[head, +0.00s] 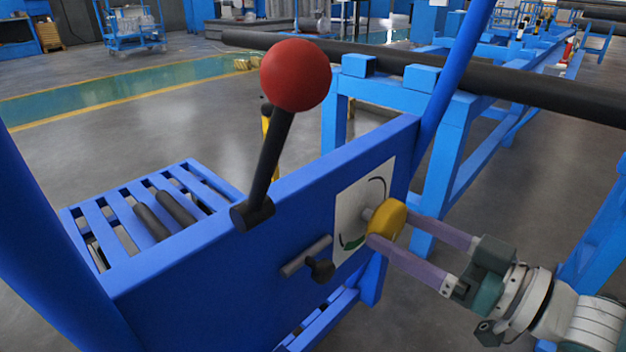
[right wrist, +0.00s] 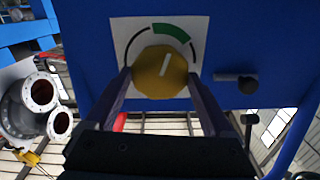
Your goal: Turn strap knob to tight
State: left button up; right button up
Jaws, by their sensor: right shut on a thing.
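The strap knob (head: 386,219) is a round yellow knob on a white dial plate (head: 349,204) fixed to the blue panel. My right gripper (head: 390,227) comes from the right and is shut on the knob, one finger on each side. In the right wrist view the knob (right wrist: 160,72) shows a white pointer line, directed up and slightly right, toward the green arc (right wrist: 171,33) on the plate. A thin dark arc (right wrist: 137,44) lies left of the green one. My left gripper is not in view.
A lever with a red ball (head: 295,75) rises from the blue panel (head: 200,270). A small black-knobbed handle (head: 320,269) sticks out beside the plate. A long dark pipe (head: 520,88) lies on blue supports behind. A grey flanged part (right wrist: 38,98) shows in the right wrist view.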

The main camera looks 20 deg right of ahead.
dwell(0.5)
jog(key=o, duration=1.1)
jog(key=p+v, duration=0.1)
jog(key=v, duration=0.9)
jog(key=shift+p, duration=0.3)
